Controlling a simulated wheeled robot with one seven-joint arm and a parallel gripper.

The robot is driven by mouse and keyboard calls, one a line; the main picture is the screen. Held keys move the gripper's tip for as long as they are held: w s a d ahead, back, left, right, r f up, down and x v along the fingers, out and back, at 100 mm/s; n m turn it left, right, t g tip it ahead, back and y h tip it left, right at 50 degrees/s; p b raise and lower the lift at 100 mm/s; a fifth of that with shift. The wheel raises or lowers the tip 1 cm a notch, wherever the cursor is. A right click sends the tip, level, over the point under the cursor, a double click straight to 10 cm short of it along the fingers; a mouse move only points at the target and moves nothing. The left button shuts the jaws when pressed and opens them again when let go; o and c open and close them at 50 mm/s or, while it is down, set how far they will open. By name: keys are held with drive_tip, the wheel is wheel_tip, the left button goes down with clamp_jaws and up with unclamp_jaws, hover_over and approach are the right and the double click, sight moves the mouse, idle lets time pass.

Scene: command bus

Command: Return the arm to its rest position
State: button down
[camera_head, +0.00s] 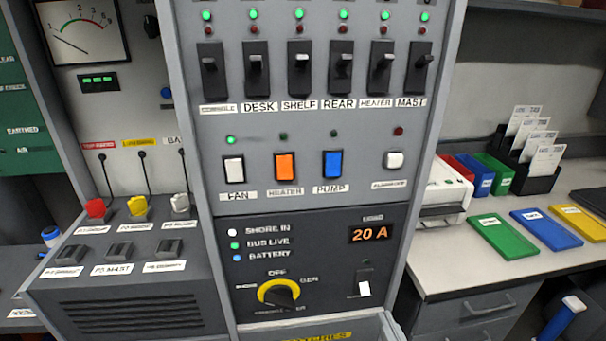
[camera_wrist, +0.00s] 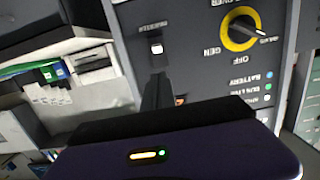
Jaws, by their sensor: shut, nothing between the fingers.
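My gripper (camera_wrist: 157,82) shows in the wrist view as dark closed fingers above a black and purple housing. Nothing is held between them. The wrist picture shows the panel upside down, with the fingertips just below a white-tipped switch (camera_wrist: 156,47); I cannot tell the gap between them. No part of my arm shows in the head view. There, the grey control panel (camera_head: 209,140) stands upright in the middle, with a yellow-ringed rotary knob (camera_head: 279,294) low on it. The same knob is in the wrist view (camera_wrist: 241,29).
A side console (camera_head: 125,290) with red, yellow and white connectors stands at the left. A counter (camera_head: 455,255) at the right holds a white printer (camera_head: 440,190), coloured trays including a green one (camera_head: 503,237), and a black card rack (camera_head: 540,180).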

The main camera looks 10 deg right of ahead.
drive_tip(key=s+r+g+p, duration=0.1)
drive_tip(key=s+r+p, duration=0.2)
drive_tip(key=s, duration=2.7)
drive_tip(key=shift+s+g+p, duration=0.25)
drive_tip(key=shift+g+p, duration=0.15)
drive_tip(key=shift+p, duration=0.35)
